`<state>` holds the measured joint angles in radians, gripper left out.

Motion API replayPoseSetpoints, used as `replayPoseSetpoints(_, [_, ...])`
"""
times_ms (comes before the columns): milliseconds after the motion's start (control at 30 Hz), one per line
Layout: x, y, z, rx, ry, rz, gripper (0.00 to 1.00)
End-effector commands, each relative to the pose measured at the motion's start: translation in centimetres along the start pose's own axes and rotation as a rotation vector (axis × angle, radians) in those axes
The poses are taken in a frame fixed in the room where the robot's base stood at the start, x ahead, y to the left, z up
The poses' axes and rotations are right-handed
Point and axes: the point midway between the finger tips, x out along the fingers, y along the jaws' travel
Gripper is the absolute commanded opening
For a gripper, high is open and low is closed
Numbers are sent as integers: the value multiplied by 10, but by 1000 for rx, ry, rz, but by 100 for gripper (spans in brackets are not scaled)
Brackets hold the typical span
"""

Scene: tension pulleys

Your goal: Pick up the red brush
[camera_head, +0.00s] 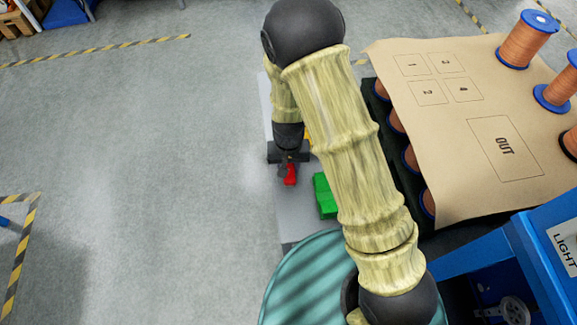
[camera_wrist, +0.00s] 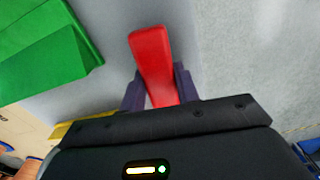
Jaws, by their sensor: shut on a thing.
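The red brush (camera_wrist: 154,62) sits between the two fingers of my gripper (camera_wrist: 160,88) in the wrist view, its long red body pointing away from the palm. The gripper is shut on it. In the head view the brush (camera_head: 290,174) shows as a small red shape at the tip of my gripper (camera_head: 288,162), over the grey surface (camera_head: 296,213). I cannot tell whether the brush touches that surface. Its end near the palm is hidden by the gripper.
A green block (camera_head: 325,196) lies right of the brush; it also shows in the wrist view (camera_wrist: 45,50). A tan board (camera_head: 450,130) marked OUT lies further right, with copper spools (camera_head: 527,40) on it. A round teal top (camera_head: 300,285) is in front. Open floor lies left.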

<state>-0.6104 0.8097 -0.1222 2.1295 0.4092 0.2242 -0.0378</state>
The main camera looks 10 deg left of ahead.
Motion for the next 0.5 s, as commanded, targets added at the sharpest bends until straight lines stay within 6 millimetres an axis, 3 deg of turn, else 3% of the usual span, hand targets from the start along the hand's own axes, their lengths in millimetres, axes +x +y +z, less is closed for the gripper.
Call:
replayPoseSetpoints(167, [-14, 0, -1, 0, 3, -1, 9])
replayPoseSetpoints(500, [-79, -1, -1, -1, 4, -2, 9])
